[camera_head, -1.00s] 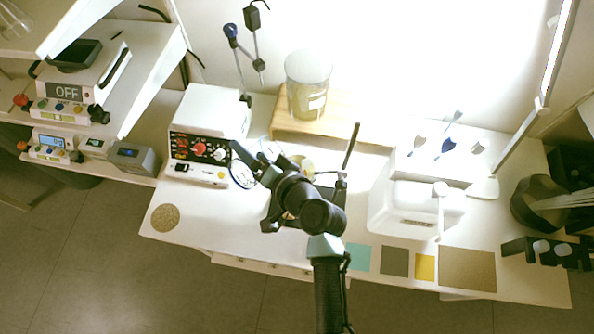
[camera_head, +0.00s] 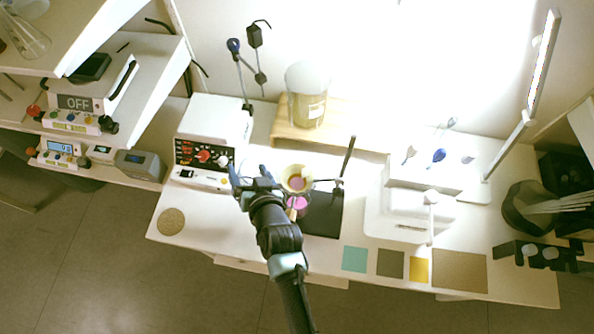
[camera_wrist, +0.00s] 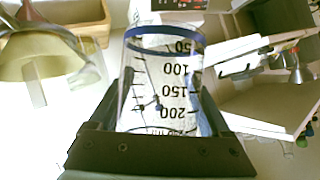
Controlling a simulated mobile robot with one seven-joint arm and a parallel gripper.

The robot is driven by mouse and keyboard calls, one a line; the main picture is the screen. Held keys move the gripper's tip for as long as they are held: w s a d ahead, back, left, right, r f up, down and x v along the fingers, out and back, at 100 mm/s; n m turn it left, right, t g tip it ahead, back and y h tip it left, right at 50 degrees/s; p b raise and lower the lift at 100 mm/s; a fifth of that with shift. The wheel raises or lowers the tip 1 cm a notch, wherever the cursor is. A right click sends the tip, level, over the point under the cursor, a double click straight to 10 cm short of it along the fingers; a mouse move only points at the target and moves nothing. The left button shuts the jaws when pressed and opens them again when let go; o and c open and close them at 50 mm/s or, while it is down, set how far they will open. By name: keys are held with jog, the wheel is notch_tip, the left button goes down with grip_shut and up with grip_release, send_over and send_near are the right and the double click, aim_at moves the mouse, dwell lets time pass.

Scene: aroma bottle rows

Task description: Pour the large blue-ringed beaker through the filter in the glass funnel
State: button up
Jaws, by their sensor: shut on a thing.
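The large blue-ringed beaker (camera_wrist: 163,85) is held between the fingers of my gripper (camera_wrist: 155,130) in the wrist view, its blue rim and volume marks plain to see. I see no coloured liquid in it. In the head view my gripper (camera_head: 255,183) is left of the glass funnel, and the beaker is mostly hidden there. The cream filter (camera_head: 297,172) sits in the funnel with pink-purple liquid inside. Pink liquid also shows in the vessel below the funnel (camera_head: 298,203). The funnel with its filter (camera_wrist: 40,57) is at the left of the wrist view, apart from the beaker.
A dark stand base with an upright rod (camera_head: 322,215) is right of the funnel. A control box (camera_head: 205,155) stands left of my gripper. A large jar (camera_head: 308,108) stands on a wooden board (camera_head: 345,115) behind. Coloured squares (camera_head: 354,259) lie along the front edge.

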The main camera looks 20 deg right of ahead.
jog(key=shift+f, duration=0.1)
jog(key=shift+a+f+n+h+p, duration=0.3)
jog(key=shift+f+n+h+p, duration=0.1)
jog(key=shift+f+p, duration=0.3)
jog(key=shift+w+a+f+n+b, duration=0.15)
jog(key=shift+f+n+b, duration=0.15)
jog(key=shift+f, duration=0.45)
jog(key=shift+a+f+h+b, duration=0.25)
jog(key=shift+f+b, duration=0.35)
jog(key=shift+b, duration=0.45)
jog(key=f+b, duration=0.1)
jog(key=b, duration=0.2)
jog(key=f+n+h+b, duration=0.1)
jog(key=b, duration=0.2)
jog(key=shift+a+h+b, duration=0.25)
jog(key=shift+a+b, duration=0.05)
jog(key=shift+a, duration=0.05)
jog(key=shift+r, duration=0.1)
jog(key=a+r, duration=0.5)
jog(key=shift+w, duration=0.15)
